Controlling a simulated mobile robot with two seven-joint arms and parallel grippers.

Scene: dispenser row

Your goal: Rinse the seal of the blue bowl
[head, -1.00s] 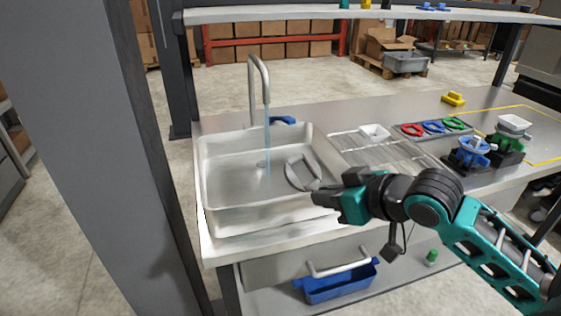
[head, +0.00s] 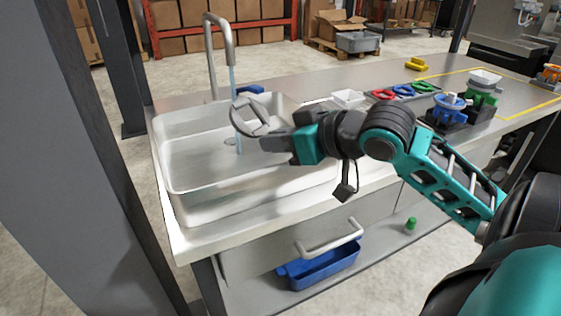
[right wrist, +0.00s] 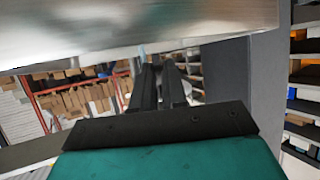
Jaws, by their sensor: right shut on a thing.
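My right gripper (head: 292,140) is shut on a grey ring (head: 262,128), seemingly the seal, held tilted up above the sink (head: 185,185). A thin water stream (head: 231,77) falls from the tap (head: 219,40) and crosses the ring's left side in the head view. I cannot tell whether it touches the ring. The gripper fingers (right wrist: 160,88) and stream (right wrist: 142,50) also show in the right wrist view. A blue dispenser part (head: 449,103) stands on a black base at the right. A white bowl (head: 348,97) sits behind my right arm. My left gripper is not in view.
Red (head: 383,94), blue (head: 403,91) and green (head: 424,87) rings lie on a tray. A green dispenser (head: 483,92) carries a white bowl. A blue item (head: 250,89) lies behind the sink. A blue bin (head: 320,267) is on the shelf below.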

